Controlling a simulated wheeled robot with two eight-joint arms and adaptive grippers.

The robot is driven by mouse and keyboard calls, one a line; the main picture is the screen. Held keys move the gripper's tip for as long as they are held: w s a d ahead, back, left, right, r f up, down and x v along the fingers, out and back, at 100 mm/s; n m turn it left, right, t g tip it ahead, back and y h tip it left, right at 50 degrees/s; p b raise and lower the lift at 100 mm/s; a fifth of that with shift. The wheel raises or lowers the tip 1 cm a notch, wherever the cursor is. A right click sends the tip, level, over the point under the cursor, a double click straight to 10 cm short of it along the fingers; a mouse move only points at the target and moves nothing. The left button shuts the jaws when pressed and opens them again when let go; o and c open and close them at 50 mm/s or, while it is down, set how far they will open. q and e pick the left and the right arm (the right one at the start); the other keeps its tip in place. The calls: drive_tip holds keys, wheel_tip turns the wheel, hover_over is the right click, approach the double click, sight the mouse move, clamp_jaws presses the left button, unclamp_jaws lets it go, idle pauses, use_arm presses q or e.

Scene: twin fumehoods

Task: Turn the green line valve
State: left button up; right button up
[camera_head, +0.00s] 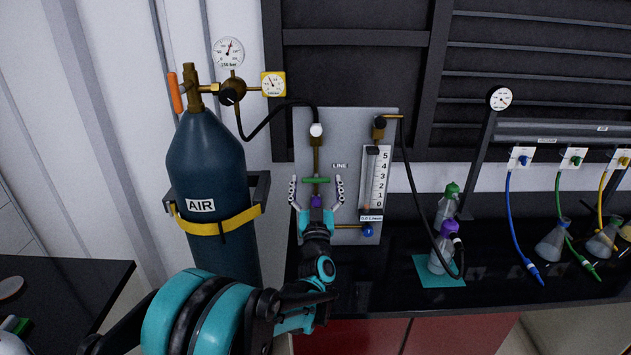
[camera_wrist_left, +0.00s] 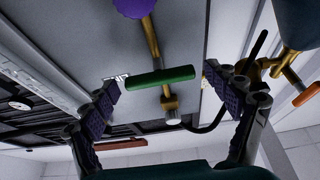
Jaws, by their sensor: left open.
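The green line valve (camera_head: 316,180) is a short green bar handle on a brass pipe, on the grey panel (camera_head: 355,128) by the "LINE" label. Its bar lies level across the pipe in the head view. In the left wrist view the green handle (camera_wrist_left: 160,77) lies between my finger pads, with a gap on both sides. My left gripper (camera_head: 316,192) is open, its two fingers on either side of the valve. No contact with the handle shows. The wrist view also shows my left gripper (camera_wrist_left: 165,95) spread wide and empty. My right gripper is not in view.
A purple knob (camera_head: 316,201) sits just below the valve. A flowmeter (camera_head: 374,180) is close on its right. A blue AIR cylinder (camera_head: 205,160) stands left of the panel. A flask (camera_head: 440,252) on a teal mat (camera_head: 428,275) and other glassware stand on the black bench to the right.

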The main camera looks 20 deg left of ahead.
use_arm(q)
drive_tip(key=shift+w+a+r, duration=0.15)
drive_tip(key=shift+w+r, duration=0.1)
drive_tip(key=shift+w, duration=0.25)
drive_tip(key=c, duration=1.2)
drive_tip(key=shift+n, duration=0.4)
drive_tip(key=n+y, duration=0.1)
drive_tip(key=n, duration=0.1)
drive_tip(key=n+g+y, duration=0.1)
drive_tip(key=n, duration=0.2)
drive_tip(key=shift+y, duration=0.4)
drive_tip(key=n+g+y, duration=0.1)
drive_tip(key=n, duration=0.1)
drive_tip(key=n+g+y+p, duration=0.1)
drive_tip(key=n, duration=0.2)
drive_tip(key=shift+p, duration=0.3)
drive_tip(key=n+g+p, duration=0.1)
drive_tip(key=n, duration=0.2)
drive_tip(key=n+g+y+p, duration=0.1)
drive_tip(key=n, duration=0.2)
drive_tip(key=shift+s+a+n+g, duration=0.1)
drive_tip(key=shift+a+n+g, duration=0.05)
drive_tip(key=shift+n+g, duration=0.25)
drive_tip(key=shift+f+n+g+h+p, duration=0.15)
drive_tip(key=shift+n+g+p, duration=0.25)
drive_tip(key=shift+n, duration=0.5)
drive_tip(key=shift+f+n+g+h+p, duration=0.15)
drive_tip(key=shift+n+g+p, duration=0.25)
drive_tip(key=shift+n, duration=0.5)
